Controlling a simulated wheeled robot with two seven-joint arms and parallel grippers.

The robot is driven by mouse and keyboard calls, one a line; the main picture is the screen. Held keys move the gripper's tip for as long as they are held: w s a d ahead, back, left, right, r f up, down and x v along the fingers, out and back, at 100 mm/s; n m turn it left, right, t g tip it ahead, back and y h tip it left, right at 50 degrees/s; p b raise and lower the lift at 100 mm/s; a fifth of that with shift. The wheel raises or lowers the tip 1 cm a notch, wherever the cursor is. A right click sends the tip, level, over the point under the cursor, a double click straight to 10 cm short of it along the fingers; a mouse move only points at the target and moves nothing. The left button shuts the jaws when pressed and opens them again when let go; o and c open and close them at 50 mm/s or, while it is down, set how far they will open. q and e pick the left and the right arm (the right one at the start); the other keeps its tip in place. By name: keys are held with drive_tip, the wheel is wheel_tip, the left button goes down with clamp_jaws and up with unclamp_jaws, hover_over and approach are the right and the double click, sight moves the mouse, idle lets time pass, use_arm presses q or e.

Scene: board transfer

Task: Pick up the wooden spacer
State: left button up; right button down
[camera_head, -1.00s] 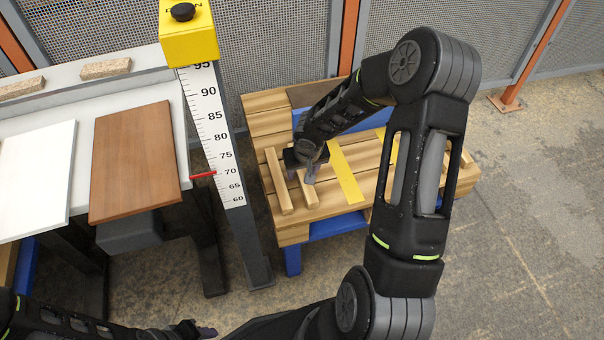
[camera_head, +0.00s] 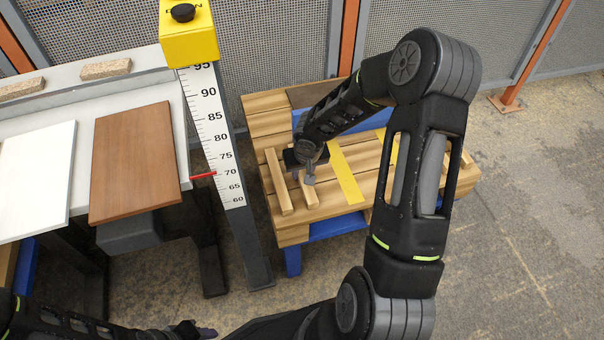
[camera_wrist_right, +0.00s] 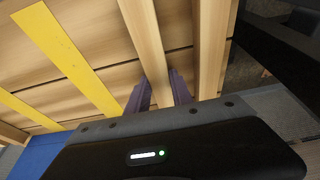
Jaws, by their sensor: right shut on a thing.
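My right gripper (camera_head: 303,177) reaches down over the pallet and is shut on a wooden spacer (camera_head: 310,194), a narrow pale strip. In the right wrist view the two dark fingers (camera_wrist_right: 158,90) stand on either side of this spacer (camera_wrist_right: 146,40). It appears to lie on the pallet boards. A second, similar wooden spacer (camera_head: 278,180) lies to its left, apart from the gripper, and shows on the right in the wrist view (camera_wrist_right: 212,45). My left gripper (camera_head: 203,331) is at the bottom edge of the head view, and its jaw opening is unclear.
The wooden pallet (camera_head: 270,125) on a blue base carries yellow strips (camera_head: 346,172). A measuring post (camera_head: 215,130) with a yellow head stands left of it. A table (camera_head: 140,62) holds a brown board (camera_head: 132,160) and a white board (camera_head: 36,175). Mesh fencing is behind.

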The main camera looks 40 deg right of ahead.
sight(302, 172)
use_arm(q)
drive_tip(key=shift+r, duration=0.1)
use_arm(e)
drive_tip(key=shift+r, duration=0.1)
idle(0.3)
